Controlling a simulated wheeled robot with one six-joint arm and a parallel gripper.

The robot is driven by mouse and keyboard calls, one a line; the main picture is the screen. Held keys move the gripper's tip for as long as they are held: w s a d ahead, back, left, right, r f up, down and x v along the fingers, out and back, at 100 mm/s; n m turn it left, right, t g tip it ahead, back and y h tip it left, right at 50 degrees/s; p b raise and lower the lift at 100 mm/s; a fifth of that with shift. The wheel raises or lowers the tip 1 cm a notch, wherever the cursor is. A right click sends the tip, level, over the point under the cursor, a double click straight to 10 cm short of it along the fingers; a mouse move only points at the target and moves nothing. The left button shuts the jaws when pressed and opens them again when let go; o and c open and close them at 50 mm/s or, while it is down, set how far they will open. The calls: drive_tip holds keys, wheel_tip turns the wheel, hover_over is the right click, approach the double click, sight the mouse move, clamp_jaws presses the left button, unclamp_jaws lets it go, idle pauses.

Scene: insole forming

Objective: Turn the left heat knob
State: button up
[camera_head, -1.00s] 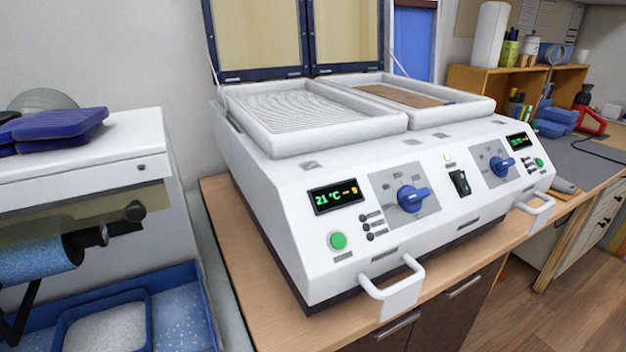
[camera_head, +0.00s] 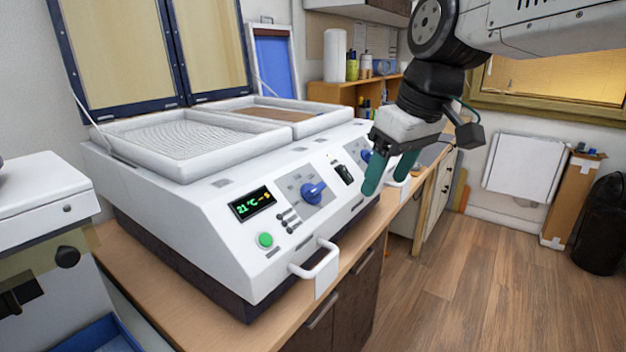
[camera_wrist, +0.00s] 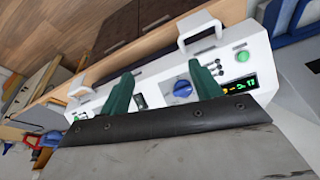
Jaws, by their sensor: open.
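The left heat knob (camera_head: 313,192) is a blue dial on a grey plate on the sloping front of the white forming machine (camera_head: 225,220). In the wrist view the blue knob (camera_wrist: 182,88) shows between the two green fingers, farther off. A green display (camera_head: 251,203) beside it reads 21 °C. My gripper (camera_head: 386,178) is open and empty, with its green fingers pointing down, to the right of the left knob and apart from it. The right heat knob (camera_head: 366,156) is partly hidden behind my gripper.
A white handle (camera_head: 318,262) sticks out in front below the left knob. A green button (camera_head: 265,240) sits below the display. The machine's lid (camera_head: 120,60) stands open at the back. The wooden floor (camera_head: 480,290) is clear on the right.

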sight(319, 187)
drive_tip(key=w+a+r+n, duration=0.2)
drive_tip(key=w+a+n, duration=0.1)
drive_tip(key=w+a, duration=0.35)
drive_tip(key=shift+y, duration=0.4)
drive_tip(key=x, duration=0.3)
drive_tip(key=a+x, duration=0.1)
drive_tip(key=x, duration=0.2)
drive_tip(key=shift+w+a, duration=0.1)
drive_tip(key=shift+a, duration=0.2)
drive_tip(key=shift+w+a+f, duration=0.15)
drive_tip(key=shift+f, duration=0.4)
drive_tip(key=c, duration=1)
